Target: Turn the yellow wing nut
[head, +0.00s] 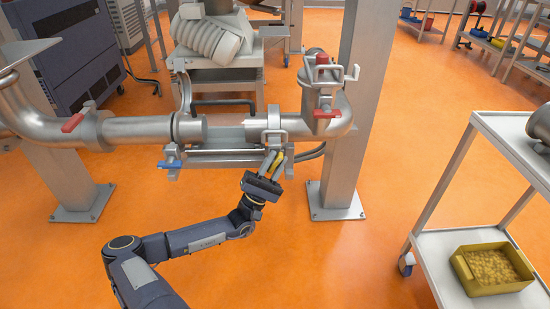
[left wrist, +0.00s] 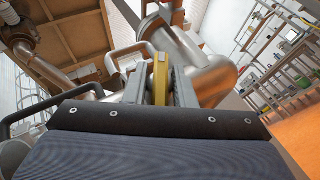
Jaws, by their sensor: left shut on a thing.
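The yellow wing nut (head: 279,160) is at the underside of the pipe clamp (head: 273,128), on the right part of the pipe run in the head view. My left gripper (head: 273,164) reaches up to it from below and is shut on it. In the left wrist view the wing nut (left wrist: 160,78) shows as a yellow upright piece between the two grey fingers (left wrist: 162,88). The fingers hide part of it. My right gripper is in neither view.
A steel pipe (head: 150,130) with a red-handled valve (head: 73,123) runs to the left. A blue-handled part (head: 172,163) sits below it. A steel post (head: 352,110) stands right of the gripper. A cart (head: 490,215) with a yellow bin (head: 465,270) is at the right. Orange floor lies open in front.

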